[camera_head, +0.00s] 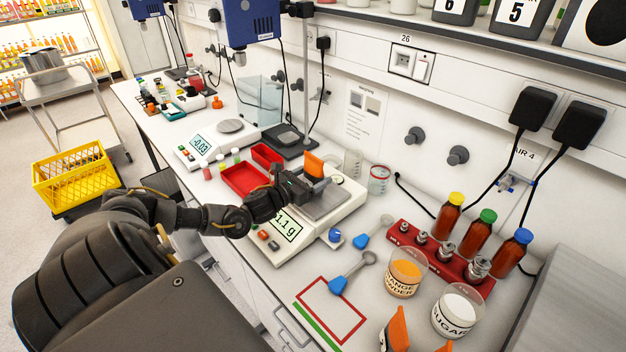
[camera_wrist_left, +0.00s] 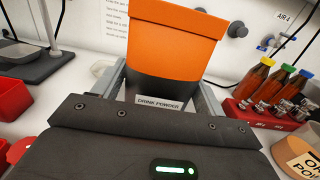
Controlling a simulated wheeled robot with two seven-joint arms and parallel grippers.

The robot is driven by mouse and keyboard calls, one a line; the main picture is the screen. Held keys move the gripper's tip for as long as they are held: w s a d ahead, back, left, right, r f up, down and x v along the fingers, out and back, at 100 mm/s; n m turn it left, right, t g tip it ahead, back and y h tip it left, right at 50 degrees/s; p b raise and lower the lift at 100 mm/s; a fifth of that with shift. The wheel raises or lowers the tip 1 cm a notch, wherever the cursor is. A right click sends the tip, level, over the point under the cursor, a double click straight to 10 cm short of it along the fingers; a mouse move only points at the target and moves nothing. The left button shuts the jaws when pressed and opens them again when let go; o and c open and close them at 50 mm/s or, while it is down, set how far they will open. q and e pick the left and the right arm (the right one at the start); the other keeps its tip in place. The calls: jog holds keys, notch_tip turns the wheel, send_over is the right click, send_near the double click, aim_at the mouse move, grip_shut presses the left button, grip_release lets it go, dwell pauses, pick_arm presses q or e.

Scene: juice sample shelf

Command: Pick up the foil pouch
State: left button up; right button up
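The foil pouch (camera_head: 313,164), orange on top and dark below, is at the weighing pan of the front balance in the head view. In the left wrist view the pouch (camera_wrist_left: 172,45) stands upright, slightly tilted, with a white "DRINK POWDER" label low on its dark part. My left gripper (camera_head: 302,184) reaches in from the left at the pouch. Its two fingers (camera_wrist_left: 165,88) lie along both sides of the pouch, close against it. I cannot tell whether they press on it. The pouch's bottom is hidden by the gripper. My right gripper is not in view.
The balance (camera_head: 330,222) has a lit display partly covered by my arm. A red tray (camera_head: 245,193) lies left of it. Blue-handled scoops (camera_head: 340,285), a red rack (camera_head: 440,262) with bottles, powder jars and orange pouches (camera_head: 396,328) are on the right and front.

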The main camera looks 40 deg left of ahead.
pick_arm(q)
jog(key=c, duration=0.8)
jog(key=shift+r, duration=0.15)
jog(key=shift+r+b, duration=0.2)
jog(key=shift+b, duration=0.15)
notch_tip(320, 180, up, 2)
jog(key=shift+r+b, duration=0.1)
jog(key=shift+b, duration=0.85)
jog(key=shift+s+d+r+b, duration=0.5)
jog(key=shift+s+d+r, duration=0.8)
jog(key=shift+s+r, duration=0.55)
jog(key=shift+s+d+r+b, duration=0.55)
jog(key=shift+s+d+r, duration=0.9)
jog(key=shift+s, duration=0.55)
jog(key=shift+s+d+r+b, duration=0.5)
jog(key=shift+s+d+r, duration=0.7)
jog(key=shift+s+r, duration=0.65)
